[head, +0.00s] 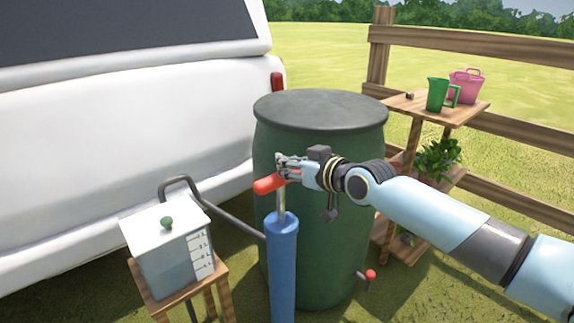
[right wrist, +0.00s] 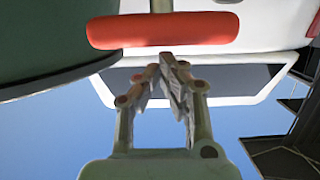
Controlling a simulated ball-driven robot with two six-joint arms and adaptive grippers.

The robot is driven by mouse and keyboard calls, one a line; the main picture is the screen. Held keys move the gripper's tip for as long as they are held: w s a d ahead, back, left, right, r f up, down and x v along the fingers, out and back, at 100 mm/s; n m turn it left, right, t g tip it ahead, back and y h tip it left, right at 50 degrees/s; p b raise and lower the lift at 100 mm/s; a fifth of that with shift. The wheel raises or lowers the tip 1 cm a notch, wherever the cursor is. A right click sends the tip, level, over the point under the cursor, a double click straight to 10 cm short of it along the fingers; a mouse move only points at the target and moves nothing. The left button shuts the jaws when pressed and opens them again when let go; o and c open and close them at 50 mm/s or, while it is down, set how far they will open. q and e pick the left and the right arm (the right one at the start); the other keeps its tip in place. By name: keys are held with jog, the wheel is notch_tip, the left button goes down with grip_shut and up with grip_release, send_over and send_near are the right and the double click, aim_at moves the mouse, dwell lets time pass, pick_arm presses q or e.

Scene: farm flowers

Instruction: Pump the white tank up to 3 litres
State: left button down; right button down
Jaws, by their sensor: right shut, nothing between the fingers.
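The white tank (head: 160,262) stands at the left in the head view, with a green knob on its lid and a marked scale on its side. The level in it is too small to read. The blue pump (head: 282,262) stands upright in front of the barrel. Its red handle (head: 267,184) is raised on a grey rod; it also shows across the top of the right wrist view (right wrist: 162,30). My right gripper (head: 282,164) is at the handle; its fingers (right wrist: 168,62) are shut, empty and beside the handle, not around it. My left gripper is out of view.
A green barrel (head: 325,135) with a red-handled tap (head: 369,275) stands right behind the pump. A grey hose (head: 228,215) runs from tank to pump. A white vehicle (head: 130,130) is behind. A wooden shelf (head: 405,105) holds a green jug (head: 437,94) and pink basket (head: 467,86).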

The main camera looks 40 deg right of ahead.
notch_tip(320, 180, down, 9)
jog(key=b, duration=0.7)
jog(key=shift+s+f+b, duration=0.1)
jog(key=shift+f+b, duration=0.05)
jog(key=shift+b, duration=0.25)
jog(key=shift+f+b, duration=0.3)
jog(key=shift+f, duration=0.1)
jog(key=shift+r, duration=0.2)
